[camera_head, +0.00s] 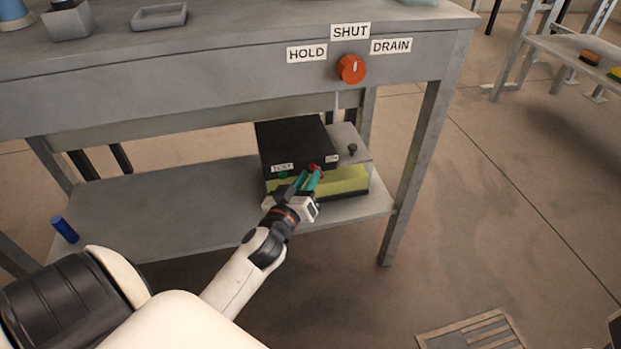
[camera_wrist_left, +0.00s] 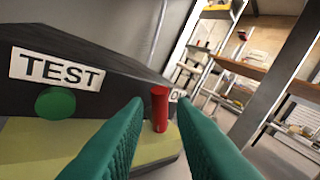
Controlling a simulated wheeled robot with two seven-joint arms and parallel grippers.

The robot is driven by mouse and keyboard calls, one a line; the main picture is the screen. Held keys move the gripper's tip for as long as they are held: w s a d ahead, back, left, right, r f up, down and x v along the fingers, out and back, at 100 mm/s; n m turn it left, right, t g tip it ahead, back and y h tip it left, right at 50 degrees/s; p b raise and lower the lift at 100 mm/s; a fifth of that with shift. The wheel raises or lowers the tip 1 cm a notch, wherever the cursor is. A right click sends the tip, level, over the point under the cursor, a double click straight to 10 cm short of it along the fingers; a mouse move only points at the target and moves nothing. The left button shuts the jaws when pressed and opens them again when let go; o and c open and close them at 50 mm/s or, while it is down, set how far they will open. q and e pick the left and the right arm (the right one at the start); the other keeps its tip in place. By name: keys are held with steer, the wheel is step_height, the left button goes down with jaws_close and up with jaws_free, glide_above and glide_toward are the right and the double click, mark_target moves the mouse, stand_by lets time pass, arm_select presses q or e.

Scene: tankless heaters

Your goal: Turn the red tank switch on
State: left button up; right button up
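The tank unit (camera_head: 292,140) is a black-topped box with a yellow-green lower front on the bench's lower shelf. A small red switch (camera_head: 314,167) stands on its front by a label reading ON; in the left wrist view it is an upright red peg (camera_wrist_left: 159,95). My left gripper (camera_head: 308,179) is at the front of the box with its teal fingers apart. In the wrist view the peg shows in the gap between the fingertips (camera_wrist_left: 159,118); I cannot tell whether they touch it. My right gripper is not in view.
A green button (camera_wrist_left: 55,103) under a TEST label (camera_wrist_left: 57,70) is left of the switch. An orange-red dial (camera_head: 352,68) with HOLD, SHUT and DRAIN labels is on the bench front above.

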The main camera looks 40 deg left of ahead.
arm_select(q)
steer(key=shift+x, duration=1)
